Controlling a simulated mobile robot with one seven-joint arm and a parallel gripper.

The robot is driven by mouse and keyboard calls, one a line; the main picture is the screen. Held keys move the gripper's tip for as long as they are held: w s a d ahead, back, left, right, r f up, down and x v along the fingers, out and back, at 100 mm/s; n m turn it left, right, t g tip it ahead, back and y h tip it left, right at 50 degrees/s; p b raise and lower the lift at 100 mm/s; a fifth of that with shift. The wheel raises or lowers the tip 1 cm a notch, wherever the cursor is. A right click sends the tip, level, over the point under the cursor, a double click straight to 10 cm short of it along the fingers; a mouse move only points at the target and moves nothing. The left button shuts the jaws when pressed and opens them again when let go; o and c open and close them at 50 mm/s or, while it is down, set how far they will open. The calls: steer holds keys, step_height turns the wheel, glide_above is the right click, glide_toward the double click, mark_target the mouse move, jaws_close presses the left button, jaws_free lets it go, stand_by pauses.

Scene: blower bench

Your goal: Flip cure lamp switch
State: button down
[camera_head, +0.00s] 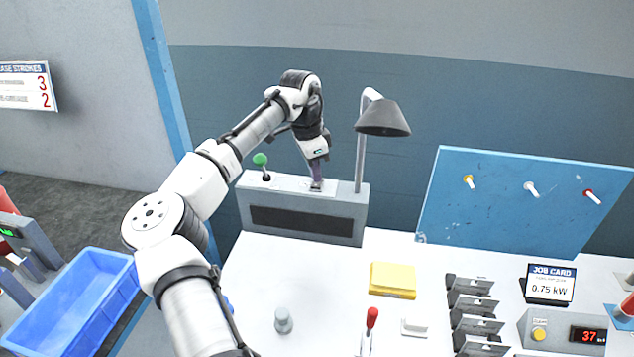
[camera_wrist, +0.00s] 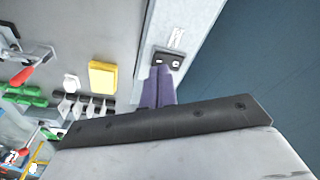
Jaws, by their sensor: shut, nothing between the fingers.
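The lamp (camera_head: 384,119) has a dark grey shade on a pale bent post. The post rises from the right end of a grey box (camera_head: 350,211) at the back of the bench. In the wrist view a small dark switch plate (camera_wrist: 174,61) with light marks sits on the box's top, beside a white label (camera_wrist: 177,37). My gripper (camera_head: 317,184) is shut and empty, pointing down onto the box top left of the post. In the wrist view its purple fingertips (camera_wrist: 160,70) are at the plate and partly cover it. I cannot tell whether they touch it or which way the switch is set.
A green-knobbed lever (camera_head: 260,159) stands left of my gripper on the box; the lamp post is close on the right. A yellow block (camera_head: 393,280), a red-handled tool (camera_head: 371,319) and black holders (camera_head: 470,305) lie forward. A blue bin (camera_head: 75,305) is at left.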

mark_target(315, 185)
steer(key=shift+f, duration=0.85)
stand_by(0.3)
step_height(315, 185, up, 5)
steer(key=p, duration=0.4)
steer(key=shift+r+p, duration=0.1)
steer(key=shift+p, duration=0.25)
steer(key=shift+r, duration=0.9)
